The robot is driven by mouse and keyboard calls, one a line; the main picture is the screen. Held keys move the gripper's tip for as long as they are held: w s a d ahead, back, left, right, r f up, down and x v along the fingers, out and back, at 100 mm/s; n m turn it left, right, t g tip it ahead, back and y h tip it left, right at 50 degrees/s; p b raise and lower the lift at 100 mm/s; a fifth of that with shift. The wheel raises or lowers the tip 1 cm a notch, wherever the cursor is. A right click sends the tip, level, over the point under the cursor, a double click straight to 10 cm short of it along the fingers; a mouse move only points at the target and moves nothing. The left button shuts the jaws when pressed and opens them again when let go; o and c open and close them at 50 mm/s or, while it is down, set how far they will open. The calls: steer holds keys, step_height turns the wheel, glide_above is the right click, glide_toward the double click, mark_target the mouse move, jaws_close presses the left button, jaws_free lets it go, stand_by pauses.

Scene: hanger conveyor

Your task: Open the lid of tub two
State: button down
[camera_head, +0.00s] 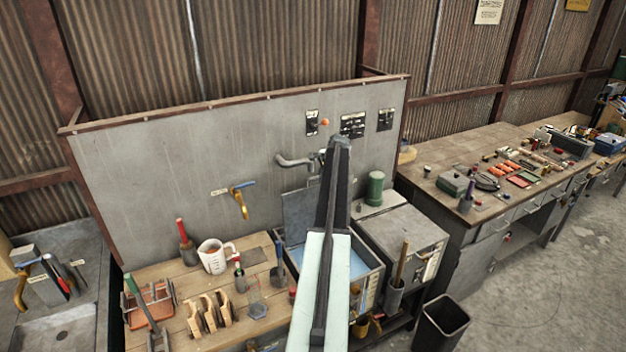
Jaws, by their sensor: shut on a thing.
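A tub with blue liquid (375,278) stands in the bench at the centre. A grey lid (297,212) stands raised at its back left, partly behind my arm. To its right is a grey box-like unit with a closed flat top (412,228). I cannot read which of these is tub two. My arm reaches from the bottom edge up across the blue tub. My gripper does not show; the arm hides that area, so I cannot see what it touches.
A green canister (375,187) stands behind the closed unit. A white measuring jug (215,256), wooden clamps (207,314) and a red rack (151,303) crowd the left bench. A black bin (441,322) stands at the right front. Open floor lies to the right.

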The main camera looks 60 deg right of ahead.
steer(key=shift+w, duration=0.65)
steer(key=c, duration=1.5)
jaws_free()
steer(key=shift+w+a, duration=0.15)
steer(key=shift+w, duration=0.1)
steer(key=shift+s, duration=0.1)
